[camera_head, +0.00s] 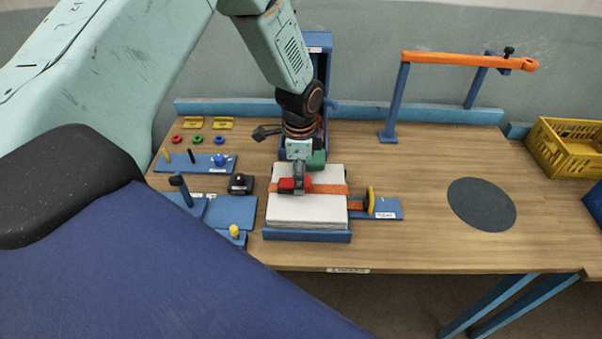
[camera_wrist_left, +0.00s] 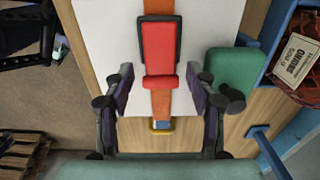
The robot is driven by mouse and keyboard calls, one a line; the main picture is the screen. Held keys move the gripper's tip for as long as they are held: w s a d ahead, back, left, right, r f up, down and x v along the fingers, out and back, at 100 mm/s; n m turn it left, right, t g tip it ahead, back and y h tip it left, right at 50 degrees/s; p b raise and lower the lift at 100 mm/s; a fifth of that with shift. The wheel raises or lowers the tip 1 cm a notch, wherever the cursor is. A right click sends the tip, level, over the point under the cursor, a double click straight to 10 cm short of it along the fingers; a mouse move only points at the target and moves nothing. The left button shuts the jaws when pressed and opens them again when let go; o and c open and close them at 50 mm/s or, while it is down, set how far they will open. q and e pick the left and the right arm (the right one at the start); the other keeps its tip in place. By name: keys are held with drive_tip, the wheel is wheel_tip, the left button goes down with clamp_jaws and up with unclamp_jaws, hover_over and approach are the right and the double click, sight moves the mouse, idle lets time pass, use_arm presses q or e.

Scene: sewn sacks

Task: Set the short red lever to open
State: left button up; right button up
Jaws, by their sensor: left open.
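The short red lever (camera_head: 287,185) sits on an orange strap (camera_head: 335,189) across the top of a white sack (camera_head: 305,210). The lever also shows in the left wrist view (camera_wrist_left: 158,45), where it is red in a dark frame and lies along the strap. My left gripper (camera_head: 300,177) is over the sack and partly covers the lever in the head view. In the left wrist view my left gripper (camera_wrist_left: 163,82) is open, one finger on each side of the lever's near end, with gaps on both sides. My right gripper is in neither view.
A yellow ring-like part (camera_head: 370,200) stands on a blue plate right of the sack. A green block (camera_wrist_left: 234,70) is beside the sack. Blue peg boards (camera_head: 195,163) lie to the left. A blue post with an orange bar (camera_head: 465,60) stands behind; the table's right middle is mostly free.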

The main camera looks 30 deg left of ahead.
use_arm(q)
drive_tip(key=shift+f, duration=0.3)
drive_tip(key=shift+s, duration=0.1)
drive_tip(key=shift+a, duration=0.1)
drive_tip(key=shift+c, duration=0.5)
drive_tip(key=c, duration=0.4)
clamp_jaws()
